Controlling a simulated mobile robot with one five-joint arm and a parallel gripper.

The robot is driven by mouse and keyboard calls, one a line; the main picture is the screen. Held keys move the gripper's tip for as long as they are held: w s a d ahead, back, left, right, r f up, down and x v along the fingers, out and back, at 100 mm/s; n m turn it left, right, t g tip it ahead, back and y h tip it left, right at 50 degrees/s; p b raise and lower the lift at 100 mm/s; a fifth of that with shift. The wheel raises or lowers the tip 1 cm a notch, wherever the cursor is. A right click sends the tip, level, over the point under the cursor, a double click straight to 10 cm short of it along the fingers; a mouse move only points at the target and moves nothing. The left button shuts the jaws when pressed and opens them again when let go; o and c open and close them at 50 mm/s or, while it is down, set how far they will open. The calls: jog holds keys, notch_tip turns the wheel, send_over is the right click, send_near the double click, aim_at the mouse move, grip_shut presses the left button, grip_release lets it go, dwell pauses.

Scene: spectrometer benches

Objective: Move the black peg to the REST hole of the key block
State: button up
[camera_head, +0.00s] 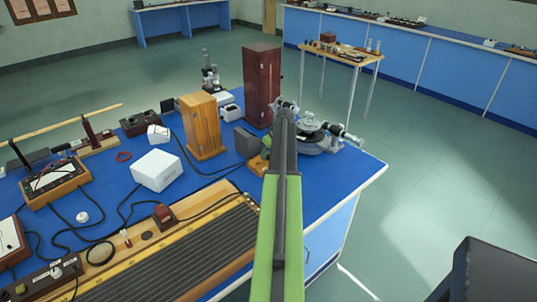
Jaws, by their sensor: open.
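I cannot make out the black peg or the REST hole at this size. A small wooden block (256,164) shows partly behind my arm, at the foot of a dark panel (247,143). I cannot tell whether it is the key block. My arm runs up the middle of the view. Its far end, my gripper (284,104), is over the right part of the blue bench, in front of a spectrometer (315,133). The gripper is open. Its fingers are not distinct, and I see nothing held. The arm hides part of the bench and spectrometer.
The blue bench (222,178) is crowded with a wooden box (203,127), a tall dark red cabinet (261,87), a white box (157,170), cables and a long slatted apparatus (185,252). Clear floor (420,190) lies to the right.

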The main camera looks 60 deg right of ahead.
jog(key=p+v, duration=1.6)
jog(key=v, duration=0.1)
jog(key=shift+r, duration=0.25)
jog(key=shift+a, duration=0.1)
